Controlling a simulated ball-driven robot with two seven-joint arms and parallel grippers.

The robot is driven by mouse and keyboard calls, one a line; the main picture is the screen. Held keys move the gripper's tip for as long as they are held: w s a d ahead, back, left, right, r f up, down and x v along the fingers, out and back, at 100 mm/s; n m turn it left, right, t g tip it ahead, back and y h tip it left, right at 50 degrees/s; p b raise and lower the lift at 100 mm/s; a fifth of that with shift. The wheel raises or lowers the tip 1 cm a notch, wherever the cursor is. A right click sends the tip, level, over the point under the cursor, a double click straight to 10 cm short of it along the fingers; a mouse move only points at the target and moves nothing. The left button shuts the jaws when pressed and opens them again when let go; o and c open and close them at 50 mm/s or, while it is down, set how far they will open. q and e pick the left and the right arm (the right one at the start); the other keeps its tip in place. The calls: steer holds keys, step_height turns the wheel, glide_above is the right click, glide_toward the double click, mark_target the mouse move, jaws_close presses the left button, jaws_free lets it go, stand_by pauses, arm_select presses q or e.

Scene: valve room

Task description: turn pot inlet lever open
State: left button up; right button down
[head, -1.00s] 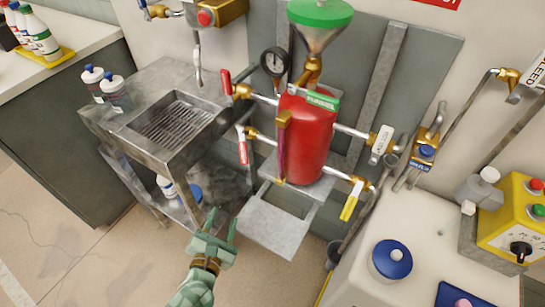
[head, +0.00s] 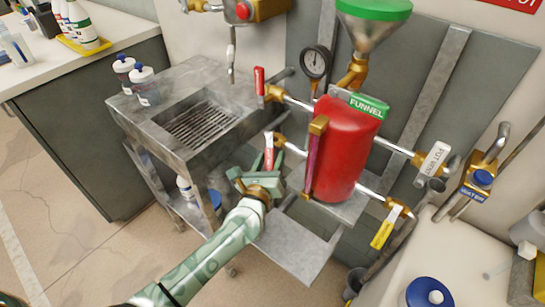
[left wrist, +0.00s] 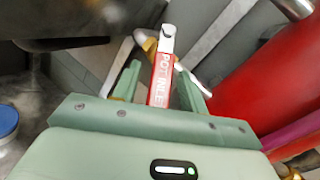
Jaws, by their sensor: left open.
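The pot inlet lever (head: 268,155) is a red handle with a white tag, hanging down from a brass valve (head: 277,138) left of the red pot (head: 345,150). My left gripper (head: 257,174) is open at the lever's lower end. In the left wrist view the lever stands between the two spread fingers (left wrist: 157,88), and I see a gap on each side. The lever's lowest part is hidden by my gripper in the head view. My right gripper is not in view.
Another red lever (head: 259,82) stands upright above. A steel sink cart (head: 165,100) is at left, a metal shelf (head: 290,245) below the pot. A yellow lever (head: 383,232) and a pot vent tag (head: 433,160) are at right.

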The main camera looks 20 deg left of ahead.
arm_select(q)
steer(key=shift+w, duration=0.95)
jaws_close()
steer(key=shift+d+r+n+g+y+p, duration=0.2)
steer(key=shift+n+y, duration=0.15)
steer(key=shift+n, duration=0.15)
steer(key=shift+d+r+n+g+y+p, duration=0.1)
steer(key=shift+d+n+y+p, duration=0.05)
steer(key=shift+n+y, duration=0.3)
steer(key=shift+d+n+g+y, duration=0.2)
steer(key=shift+n+g+y, duration=0.3)
steer(key=shift+n, duration=0.55)
jaws_free()
